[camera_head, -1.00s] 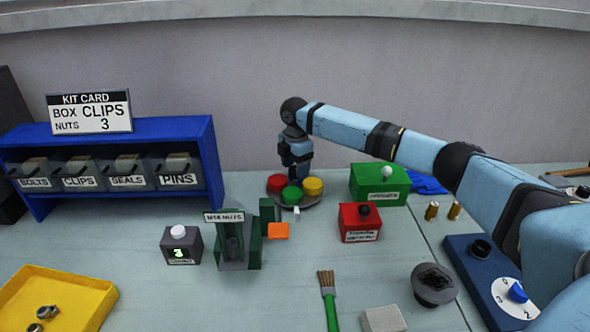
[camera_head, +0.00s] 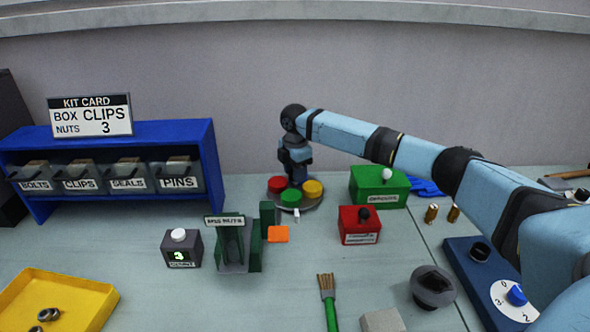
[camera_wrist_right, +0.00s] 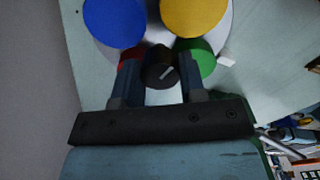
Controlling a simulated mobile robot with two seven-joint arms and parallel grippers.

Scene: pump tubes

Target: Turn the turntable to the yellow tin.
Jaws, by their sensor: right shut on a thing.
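The turntable (camera_head: 312,205) is a round grey disc at the back middle of the bench. It carries a red tin (camera_head: 277,184) at left, a green tin (camera_head: 291,197) in front and a yellow tin (camera_head: 313,188) at right. A blue tin (camera_wrist_right: 114,20) shows in the right wrist view beside the yellow tin (camera_wrist_right: 194,14); my gripper hides it in the head view. A small white pointer (camera_head: 296,214) is at the front edge, nearest the green tin. My right gripper (camera_wrist_right: 162,70) is shut on the dark centre knob (camera_wrist_right: 160,74). My left gripper is not in view.
A green box (camera_head: 379,187) and a red box (camera_head: 359,226) with knobs stand right of the turntable. The nut dispenser (camera_head: 235,245) and an orange piece (camera_head: 278,234) are in front. A blue shelf (camera_head: 213,160) stands left. Bench between shelf and turntable is clear.

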